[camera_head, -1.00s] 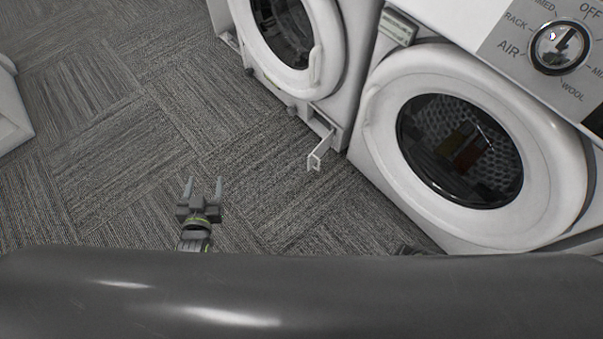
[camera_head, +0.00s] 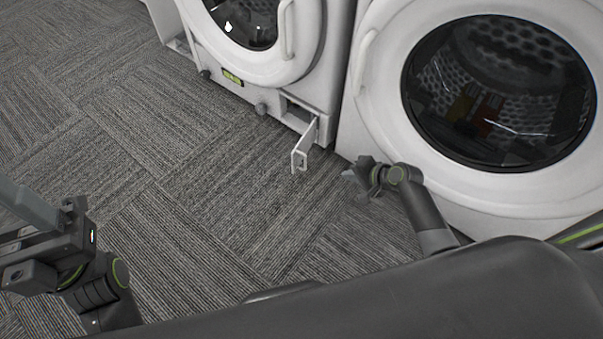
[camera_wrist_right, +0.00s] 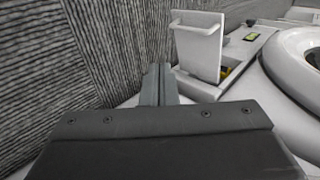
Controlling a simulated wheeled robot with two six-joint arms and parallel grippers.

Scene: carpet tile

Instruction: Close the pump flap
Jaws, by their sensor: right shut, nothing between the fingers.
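The pump flap (camera_head: 304,146) is a small white panel at the bottom of the left washing machine (camera_head: 262,75). It stands open, sticking out over the carpet, with a dark opening behind it. In the right wrist view the flap (camera_wrist_right: 197,45) stands upright with a handle-like ledge at its top. My right gripper (camera_head: 352,173) is shut and empty, to the right of the flap and apart from it. Its closed fingers (camera_wrist_right: 160,82) show just left of the flap in the wrist view. My left gripper (camera_head: 12,225) is open and empty at the left edge.
A second white machine (camera_head: 362,110) with a round glass door stands close on the right, beside my right arm. The carpet (camera_head: 190,190) left of the flap is clear.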

